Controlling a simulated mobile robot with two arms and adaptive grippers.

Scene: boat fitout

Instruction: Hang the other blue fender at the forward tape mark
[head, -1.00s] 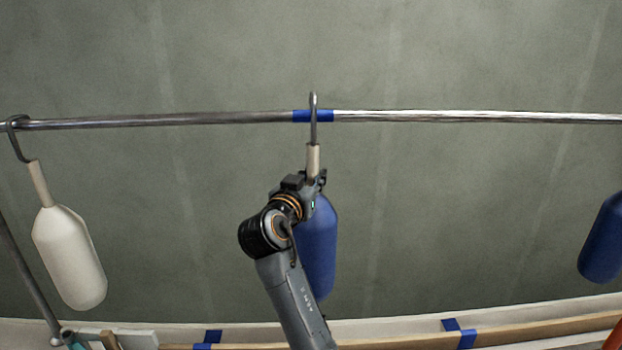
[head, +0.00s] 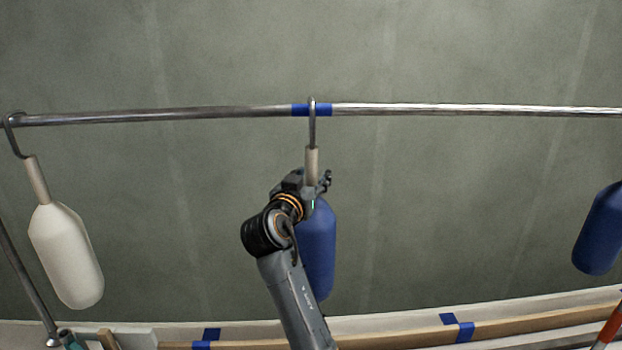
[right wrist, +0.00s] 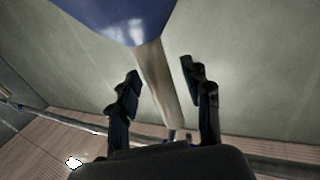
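A blue fender (head: 318,245) hangs upright below the rail (head: 420,108), its hook (head: 312,125) over the rail at the blue tape mark (head: 298,110). Its pale neck (head: 312,162) is beside my right gripper (head: 318,185). In the right wrist view the right gripper (right wrist: 160,85) is open; its two fingers stand either side of the neck (right wrist: 155,85) with gaps showing. The fender's blue body (right wrist: 120,18) fills the top there. Another blue fender (head: 600,235) is cut off at the right edge. My left gripper is not in view.
A white fender (head: 65,255) hangs on the rail at the left. A wooden ledge with blue tape pieces (head: 450,319) runs along the bottom. The rail between the two blue fenders is clear.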

